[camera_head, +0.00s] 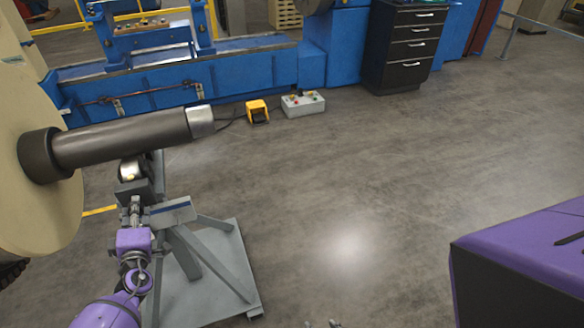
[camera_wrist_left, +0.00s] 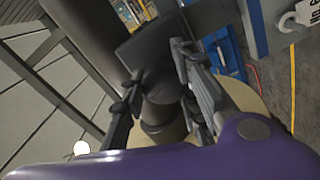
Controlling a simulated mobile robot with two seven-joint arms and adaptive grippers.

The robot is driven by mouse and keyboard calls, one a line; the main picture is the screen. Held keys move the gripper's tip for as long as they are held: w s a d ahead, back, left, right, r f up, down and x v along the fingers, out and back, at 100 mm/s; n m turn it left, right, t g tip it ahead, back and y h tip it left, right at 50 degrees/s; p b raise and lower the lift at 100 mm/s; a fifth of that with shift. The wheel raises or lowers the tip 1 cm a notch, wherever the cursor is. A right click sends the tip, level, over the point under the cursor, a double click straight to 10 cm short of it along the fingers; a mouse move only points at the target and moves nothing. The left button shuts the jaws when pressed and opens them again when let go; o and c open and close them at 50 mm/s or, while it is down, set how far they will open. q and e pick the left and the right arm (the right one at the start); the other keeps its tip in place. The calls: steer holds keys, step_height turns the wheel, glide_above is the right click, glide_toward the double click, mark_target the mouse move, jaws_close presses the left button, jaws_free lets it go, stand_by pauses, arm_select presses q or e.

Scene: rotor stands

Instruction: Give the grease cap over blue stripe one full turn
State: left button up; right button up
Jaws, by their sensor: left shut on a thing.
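A grey stand (camera_head: 205,262) on the floor carries a dark rotor shaft (camera_head: 125,138) with a bright metal end. A block on the stand bears a blue stripe (camera_head: 171,208). My left gripper (camera_head: 134,206) reaches up from the lower left, beside this block and below the shaft. In the left wrist view, its two fingers (camera_wrist_left: 156,72) are closed around a dark round part (camera_wrist_left: 166,86), which seems to be the grease cap. In the head view the cap is mostly hidden by the gripper. Tiny dark tips (camera_head: 334,323) at the bottom edge may be my right gripper.
A large cream disc (camera_head: 40,215) is on the shaft at the left. A blue machine bed (camera_head: 185,85) runs along the back. A yellow pedal (camera_head: 258,111), a grey button box (camera_head: 303,104) and a black drawer cabinet (camera_head: 408,50) stand near it. The middle floor is clear.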

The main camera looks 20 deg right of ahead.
arm_select(q)
steer(key=shift+w+r+m, duration=0.1)
steer(key=shift+r+m, duration=0.1)
steer(key=shift+m, duration=0.75)
steer(key=shift+r+m, duration=0.15)
steer(key=shift+m, duration=0.8)
steer(key=shift+d+r, duration=0.1)
steer(key=o, duration=1)
steer(key=shift+o, duration=0.2)
steer(key=shift+f, duration=0.2)
steer(key=shift+s+f, duration=0.2)
steer(key=shift+s, duration=0.3)
steer(key=s, duration=1.1)
steer(key=shift+a+r, duration=0.2)
